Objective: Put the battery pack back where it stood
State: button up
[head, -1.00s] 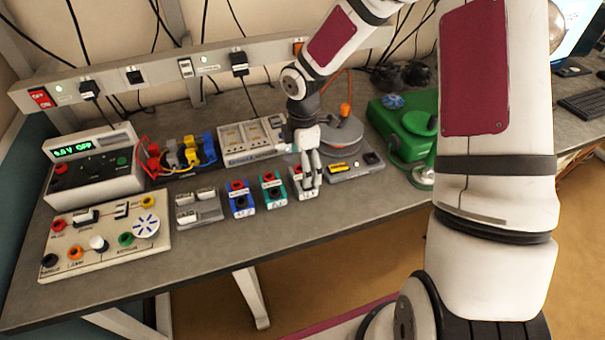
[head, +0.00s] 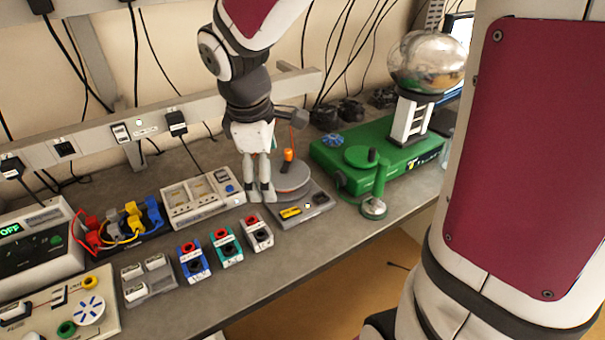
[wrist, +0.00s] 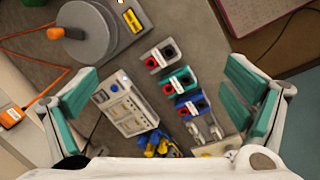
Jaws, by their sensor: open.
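Three small blocks with red and black terminals stand in a row on the grey bench: a white one (head: 257,232), a teal one (head: 226,247) and a blue one (head: 194,262). I cannot read their labels, so I cannot tell which, if any, is the battery pack. In the wrist view the white (wrist: 160,57), teal (wrist: 176,82) and blue (wrist: 192,104) blocks lie below my gripper. My gripper (head: 262,197) appears behind the white block in the head view. In the wrist view my gripper (wrist: 162,78) has its teal-padded fingers wide apart with nothing between them.
A grey holder with white cylinders (head: 150,280) stands left of the blue block. A white panel instrument (head: 203,200) and a grey turntable device (head: 310,205) flank my gripper. A green machine (head: 385,165) stands to the right. The bench front edge is near the blocks.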

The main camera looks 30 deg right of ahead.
jog(key=s+r+m+t+y, duration=0.1)
jog(key=s+r+m+t, duration=0.1)
jog(key=s+r+m, duration=0.3)
jog(key=s+a+r+m+t+y, duration=0.1)
jog(key=s+r+m, duration=0.3)
jog(key=s, duration=0.6)
jog(key=shift+s+a+r+m+t, duration=0.3)
jog(key=shift+s+r+m+t, duration=0.15)
jog(key=shift+m, duration=0.55)
